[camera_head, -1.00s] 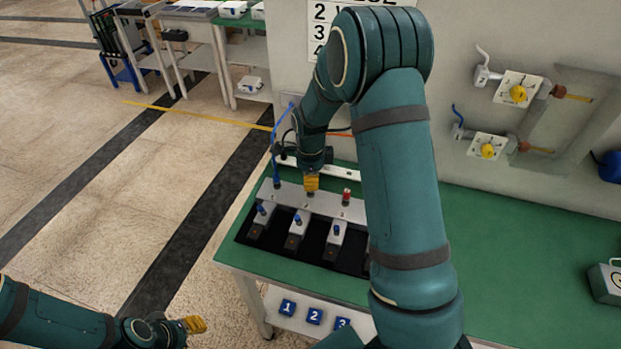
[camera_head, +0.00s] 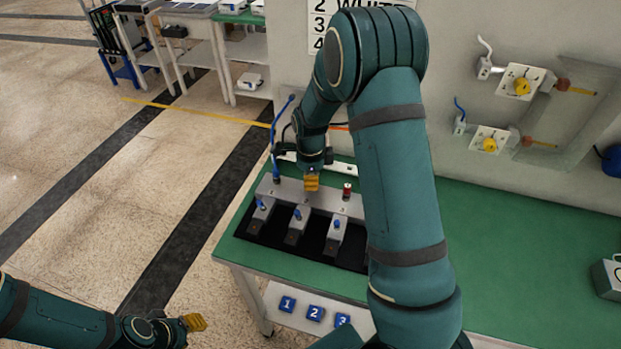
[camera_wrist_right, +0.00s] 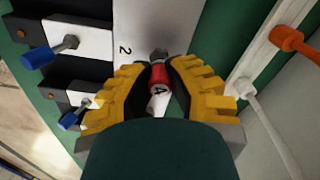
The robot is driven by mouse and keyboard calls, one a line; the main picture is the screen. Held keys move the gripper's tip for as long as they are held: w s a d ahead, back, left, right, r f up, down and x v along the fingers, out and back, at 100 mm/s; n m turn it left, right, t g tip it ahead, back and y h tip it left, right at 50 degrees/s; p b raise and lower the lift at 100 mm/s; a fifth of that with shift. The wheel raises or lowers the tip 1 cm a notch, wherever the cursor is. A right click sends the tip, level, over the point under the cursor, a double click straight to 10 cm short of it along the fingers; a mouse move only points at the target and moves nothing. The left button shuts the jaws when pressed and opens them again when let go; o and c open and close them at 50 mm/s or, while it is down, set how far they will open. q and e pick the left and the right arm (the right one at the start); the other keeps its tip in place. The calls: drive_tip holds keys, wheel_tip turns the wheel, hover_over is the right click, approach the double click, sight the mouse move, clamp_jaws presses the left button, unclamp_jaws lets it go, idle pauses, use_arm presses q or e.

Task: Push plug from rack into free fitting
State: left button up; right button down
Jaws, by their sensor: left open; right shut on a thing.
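The grey manifold block (camera_head: 328,203) stands on the green bench, with its fittings in a row. My right gripper (camera_head: 311,183) is over the second position. A grey metal fitting (camera_wrist_right: 158,55) shows just beyond the plug, next to the number 2. Whether plug and fitting touch, I cannot tell. A blue hose (camera_head: 273,150) rises from the first position. A red-topped fitting (camera_head: 347,190) stands to the right. My left gripper (camera_head: 193,322) is open and empty at lower left, off the bench.
Blue-levered valves (camera_head: 297,214) stick out in front of the manifold. A white strip (camera_head: 342,170) runs behind it; an orange cap (camera_wrist_right: 286,38) shows there in the wrist view. The right part of the green bench (camera_head: 520,225) is mostly clear.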

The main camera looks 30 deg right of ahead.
drive_tip(key=c, duration=0.9)
unclamp_jaws()
wheel_tip(320, 180, up, 12)
